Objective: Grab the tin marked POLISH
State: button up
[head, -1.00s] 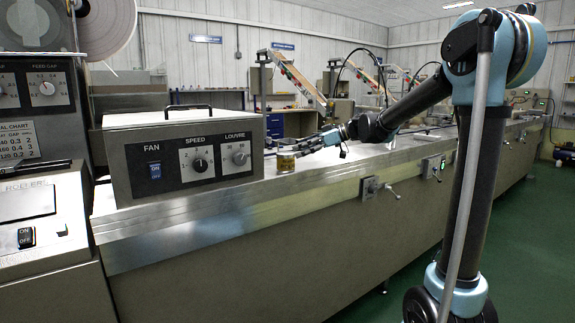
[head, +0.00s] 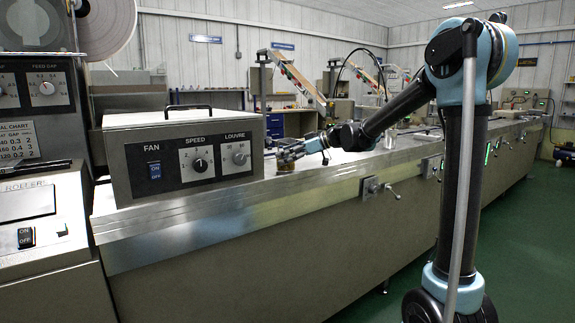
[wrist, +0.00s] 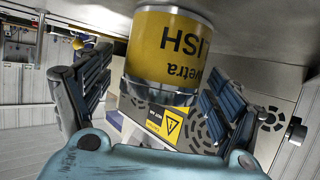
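The tin marked POLISH (head: 286,168) stands on the metal bench top, small and partly hidden by my gripper in the head view. In the wrist view the yellow tin (wrist: 165,55) with a silver rim appears upside down, with "ISH" and "etra" readable on its label. In the wrist view my gripper (wrist: 158,72) is open, with one dark finger on each side of the tin. A gap shows at the left finger; the right finger is very close, and contact cannot be told.
A grey control box (head: 185,155) with FAN, SPEED and LOUVRE controls stands on the bench left of the tin. The metal bench front (head: 240,215) carries clamps further right. A roller machine (head: 40,230) stands at the far left.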

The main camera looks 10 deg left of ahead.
jog(key=c, duration=1.2)
jog(key=shift+r, duration=0.15)
jog(key=shift+c, duration=0.2)
